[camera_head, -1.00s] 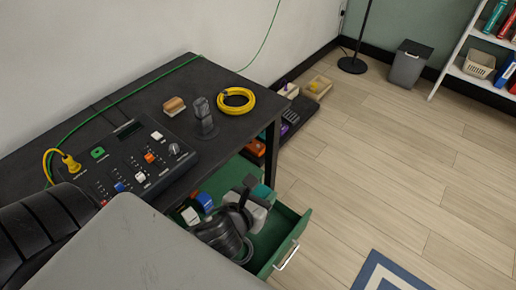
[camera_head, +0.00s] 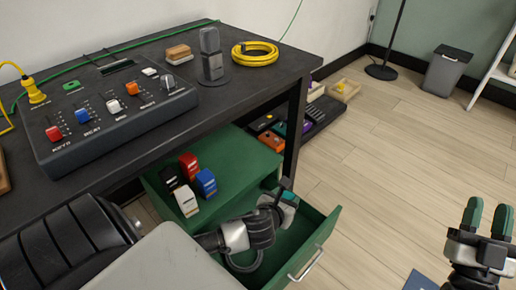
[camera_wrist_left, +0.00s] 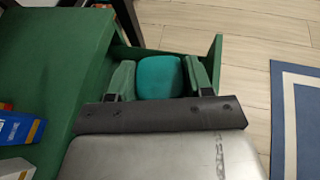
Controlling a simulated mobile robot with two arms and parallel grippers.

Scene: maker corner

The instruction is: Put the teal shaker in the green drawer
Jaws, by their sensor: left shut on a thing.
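The teal shaker (camera_head: 289,197) is held between the fingers of my left gripper (camera_head: 281,197), over the open green drawer (camera_head: 324,238). The left wrist view shows the rounded teal shaker (camera_wrist_left: 158,77) squeezed between two green fingertips, with the drawer's front wall (camera_wrist_left: 217,58) just to the right. I cannot tell whether the shaker touches the drawer; its underside is hidden. The drawer is pulled out from a green cabinet (camera_head: 235,154) and has a pale handle. My right gripper (camera_head: 487,217) is open and empty over the floor at the right.
Several small boxes, red (camera_head: 188,166), blue (camera_head: 206,182), and white (camera_head: 187,201), stand on the cabinet top beside my left arm. The black desk (camera_head: 240,88) above holds a control console (camera_head: 115,115), a microphone (camera_head: 211,56) and a yellow cable coil (camera_head: 255,53).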

